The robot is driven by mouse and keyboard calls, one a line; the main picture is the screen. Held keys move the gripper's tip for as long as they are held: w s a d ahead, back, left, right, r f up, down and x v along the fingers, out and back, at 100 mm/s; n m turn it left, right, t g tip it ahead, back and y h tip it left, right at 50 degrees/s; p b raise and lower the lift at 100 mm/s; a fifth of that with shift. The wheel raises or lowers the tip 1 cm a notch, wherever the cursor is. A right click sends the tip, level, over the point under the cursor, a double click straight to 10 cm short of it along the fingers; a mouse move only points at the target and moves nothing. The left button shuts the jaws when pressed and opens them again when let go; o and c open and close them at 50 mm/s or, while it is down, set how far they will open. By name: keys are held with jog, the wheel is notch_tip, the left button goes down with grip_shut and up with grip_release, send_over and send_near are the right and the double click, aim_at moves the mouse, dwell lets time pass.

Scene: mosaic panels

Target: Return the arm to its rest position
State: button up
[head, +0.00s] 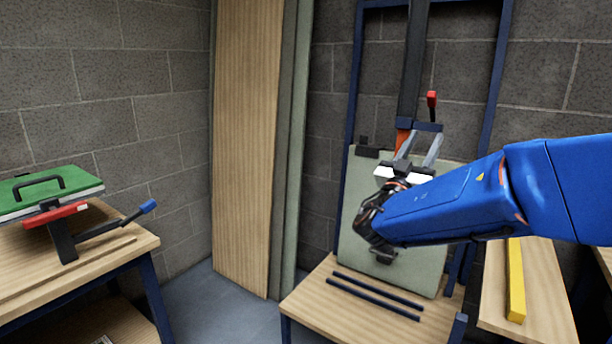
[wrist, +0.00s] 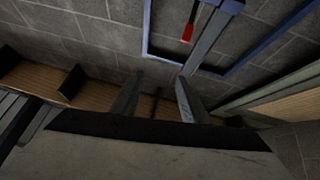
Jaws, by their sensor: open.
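My blue arm (head: 450,205) reaches in from the right in the head view, in front of a pale grey-green panel (head: 425,270). My gripper (head: 420,147) is open, with its two grey fingers pointing up near the panel's top edge. The fingers also show apart, with nothing seen between them, in the wrist view (wrist: 160,85). The arm and wrist hide the middle of the panel. I cannot tell whether the fingers touch anything behind them.
The panel stands on a wooden table (head: 330,305) against a blue frame (head: 350,95). A red-tipped lever (head: 432,100) is just above the fingers. Left is a bench with a green handled board (head: 75,180). A yellow bar (head: 515,285) lies at right. Floor shows between the tables.

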jog(key=s+d+f+g+y, duration=0.3)
jog(key=s+d+f+g, duration=1.25)
jog(key=s, duration=0.45)
jog(key=s+a+f+n+y, duration=0.4)
jog(key=s+f+y, duration=0.3)
jog(key=s+f, duration=0.4)
jog(key=s+a+f+n+t+y, duration=0.1)
jog(key=a+y, duration=0.2)
jog(key=a, duration=0.2)
jog(key=s+a+f+n+y, duration=0.2)
jog(key=a+y, duration=0.1)
jog(key=a, duration=0.3)
jog(key=shift+s+a+n+t, duration=0.15)
jog(key=shift+a+n+t, duration=0.05)
jog(key=shift+n+t, duration=0.15)
jog(key=shift+f, duration=0.1)
